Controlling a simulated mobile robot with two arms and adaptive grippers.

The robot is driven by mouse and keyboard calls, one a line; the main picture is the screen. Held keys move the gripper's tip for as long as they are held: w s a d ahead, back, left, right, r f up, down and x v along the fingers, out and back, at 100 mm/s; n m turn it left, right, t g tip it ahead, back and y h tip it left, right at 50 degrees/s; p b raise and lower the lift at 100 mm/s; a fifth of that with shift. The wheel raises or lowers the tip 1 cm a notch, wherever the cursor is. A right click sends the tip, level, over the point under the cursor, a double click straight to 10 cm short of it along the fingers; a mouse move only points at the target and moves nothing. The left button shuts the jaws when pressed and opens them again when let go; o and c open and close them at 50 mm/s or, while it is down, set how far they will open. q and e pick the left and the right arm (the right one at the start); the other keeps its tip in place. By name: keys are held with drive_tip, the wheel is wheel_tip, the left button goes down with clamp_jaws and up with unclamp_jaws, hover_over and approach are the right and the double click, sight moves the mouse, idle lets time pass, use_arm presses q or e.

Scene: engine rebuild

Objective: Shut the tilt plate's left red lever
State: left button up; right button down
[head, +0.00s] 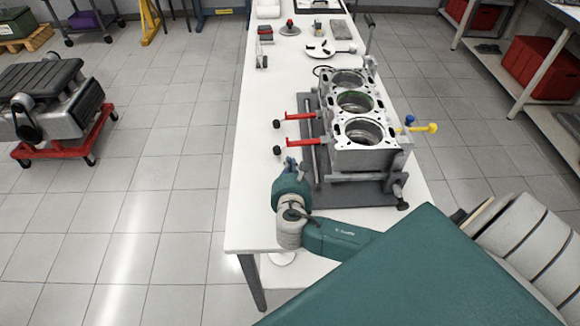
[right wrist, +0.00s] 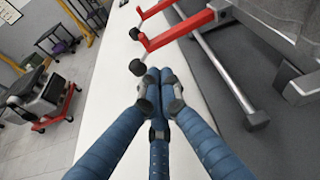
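The grey tilt plate (head: 330,193) carries an engine block (head: 358,155) on the white table. Two red levers, a nearer one (head: 297,142) and a farther one (head: 300,116), stick out from its left side, each with a black knob at its outer end. In the right wrist view the nearer lever (right wrist: 180,32) and its black knob (right wrist: 137,67) lie just beyond the fingertips. My right gripper (head: 291,163) is beside the nearer lever's knob; its three blue fingers (right wrist: 155,78) are together, empty and apart from the knob. My left gripper is not in view.
A rod with a yellow knob (head: 431,128) and a blue knob (head: 410,119) stick out on the plate's right side. Small tools and a white plate (head: 325,48) lie farther back. The table left of the levers is clear (head: 250,175).

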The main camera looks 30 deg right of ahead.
sight(299, 145)
drive_tip(key=x, duration=0.5)
drive_tip(key=shift+w+d+f, duration=0.2)
drive_tip(key=shift+w, duration=0.1)
